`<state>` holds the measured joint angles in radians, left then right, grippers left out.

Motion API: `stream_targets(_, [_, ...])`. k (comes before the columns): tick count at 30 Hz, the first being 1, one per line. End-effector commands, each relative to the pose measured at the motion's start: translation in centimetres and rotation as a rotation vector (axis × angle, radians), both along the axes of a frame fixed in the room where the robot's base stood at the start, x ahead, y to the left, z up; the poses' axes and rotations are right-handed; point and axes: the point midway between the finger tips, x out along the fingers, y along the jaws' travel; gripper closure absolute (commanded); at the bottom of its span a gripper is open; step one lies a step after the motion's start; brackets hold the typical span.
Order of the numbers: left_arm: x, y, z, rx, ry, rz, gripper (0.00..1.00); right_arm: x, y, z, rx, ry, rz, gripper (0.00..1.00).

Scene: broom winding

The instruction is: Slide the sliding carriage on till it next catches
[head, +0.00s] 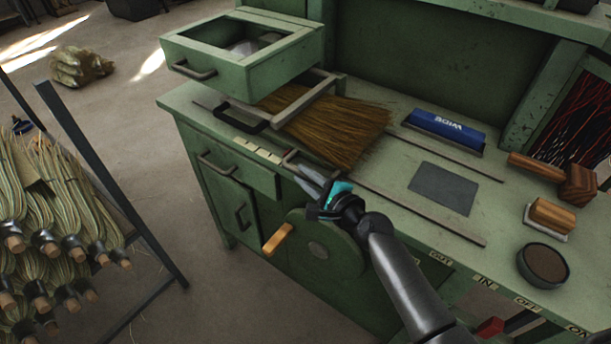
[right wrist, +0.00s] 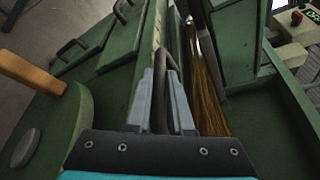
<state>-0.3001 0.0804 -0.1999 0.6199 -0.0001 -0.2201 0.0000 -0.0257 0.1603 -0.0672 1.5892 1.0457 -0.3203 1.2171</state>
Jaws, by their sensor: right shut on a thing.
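The sliding carriage (head: 306,97) is a grey metal bar lying across the broom straw (head: 340,126) on the green bench in the head view. A dark handle (head: 238,116) shows at its left end. Two thin rails run along the bench, a near rail (head: 425,216) and a far rail (head: 450,153). My right gripper (head: 303,172) is at the bench's front edge, shut on a grey handle (head: 291,156). The right wrist view shows its fingers (right wrist: 160,85) closed around that looped handle (right wrist: 168,55). How this handle joins the carriage is hidden. My left gripper is out of view.
An open drawer box (head: 245,55) stands over the back left of the bench. A crank wheel with a wooden knob (head: 278,238) sits below my right gripper. A blue block (head: 446,128), grey plate (head: 443,188), wooden mallet (head: 560,177) and round tin (head: 543,265) lie to the right.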

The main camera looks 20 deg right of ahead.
Motion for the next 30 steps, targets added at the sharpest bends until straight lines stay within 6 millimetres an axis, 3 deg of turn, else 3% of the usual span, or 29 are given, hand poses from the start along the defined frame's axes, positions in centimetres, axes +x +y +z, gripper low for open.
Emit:
stream_targets(5, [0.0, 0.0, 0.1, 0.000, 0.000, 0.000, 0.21, 0.9, 0.6, 0.0, 0.002, -0.001, -0.002, 1.00])
stream_targets(15, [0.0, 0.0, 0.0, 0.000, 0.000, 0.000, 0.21, 5.6, 4.2, 0.0, 0.003, -0.002, -0.002, 1.00])
stream_targets(29, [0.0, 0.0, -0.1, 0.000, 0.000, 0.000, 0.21, 6.3, 4.9, -0.1, -0.001, 0.001, 0.000, 1.00])
stream_targets(30, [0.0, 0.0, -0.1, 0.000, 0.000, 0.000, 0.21, 6.3, 4.9, -0.1, -0.001, 0.001, 0.000, 0.76])
